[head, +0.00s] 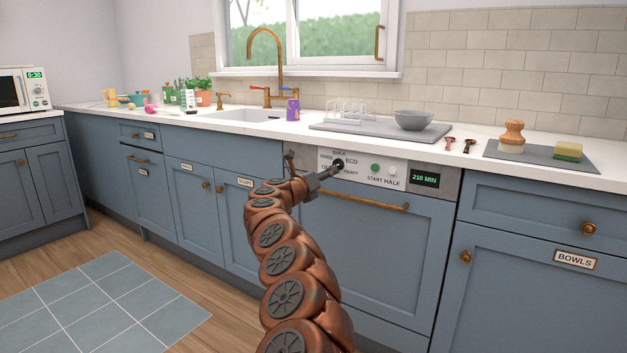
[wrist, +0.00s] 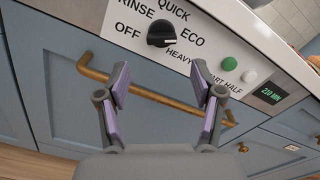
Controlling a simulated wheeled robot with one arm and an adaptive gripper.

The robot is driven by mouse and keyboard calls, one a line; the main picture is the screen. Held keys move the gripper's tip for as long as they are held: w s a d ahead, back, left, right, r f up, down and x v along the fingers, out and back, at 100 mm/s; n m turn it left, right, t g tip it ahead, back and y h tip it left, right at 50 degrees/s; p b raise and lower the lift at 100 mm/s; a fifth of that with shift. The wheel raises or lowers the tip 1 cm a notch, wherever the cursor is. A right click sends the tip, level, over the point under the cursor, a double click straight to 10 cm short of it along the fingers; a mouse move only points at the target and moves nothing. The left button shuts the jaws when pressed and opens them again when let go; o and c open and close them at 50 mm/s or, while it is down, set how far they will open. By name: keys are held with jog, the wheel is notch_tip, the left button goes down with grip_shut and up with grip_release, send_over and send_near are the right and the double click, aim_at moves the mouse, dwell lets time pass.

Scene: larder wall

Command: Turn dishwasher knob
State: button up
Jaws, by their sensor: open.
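The dishwasher knob (head: 338,163) is a small black dial on the pale control panel. In the wrist view the knob (wrist: 160,33) is ringed by the words OFF, RINSE, QUICK, ECO and HEAVY. A light mark shows on its right side, toward ECO and HEAVY, but I cannot tell exactly which word it points at. My gripper (head: 322,178) is in front of the panel, close to the knob. In the wrist view my gripper (wrist: 160,72) is open and empty, its purple-padded fingers on either side below the knob, apart from it.
A brass handle bar (wrist: 150,94) crosses the dishwasher door below the panel. A green START button (head: 375,168), a white HALF button (head: 393,171) and a display (head: 425,179) reading 210 MIN sit to the right. The countertop (head: 470,133) overhangs above.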

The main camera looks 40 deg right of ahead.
jog(key=shift+v, duration=2.7)
jog(key=shift+r, duration=0.2)
